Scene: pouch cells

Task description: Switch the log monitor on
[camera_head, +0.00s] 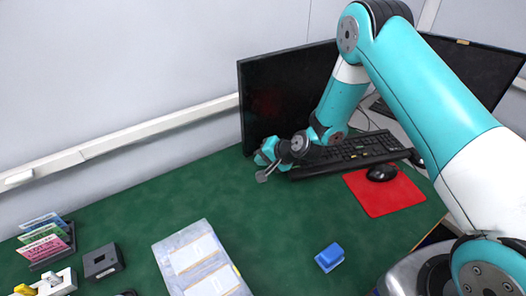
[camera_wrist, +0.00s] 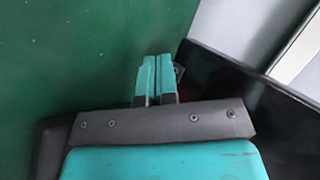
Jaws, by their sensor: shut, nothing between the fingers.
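A black monitor (camera_head: 285,95) stands against the wall at the back of the green table. Its screen is dark with a faint reddish patch. A second dark monitor (camera_head: 475,65) stands at the right, partly behind my arm. I cannot tell which is the log monitor, and I see no lit power light. My gripper (camera_head: 262,158) is by the lower left corner of the first monitor. In the wrist view the teal fingers (camera_wrist: 156,62) are together and empty, beside a black panel edge (camera_wrist: 225,75). I cannot tell whether they touch it, and no button is clear.
A black keyboard (camera_head: 345,153) lies before the monitors, with a mouse (camera_head: 382,173) on a red mat (camera_head: 385,198). The table's middle left is clear.

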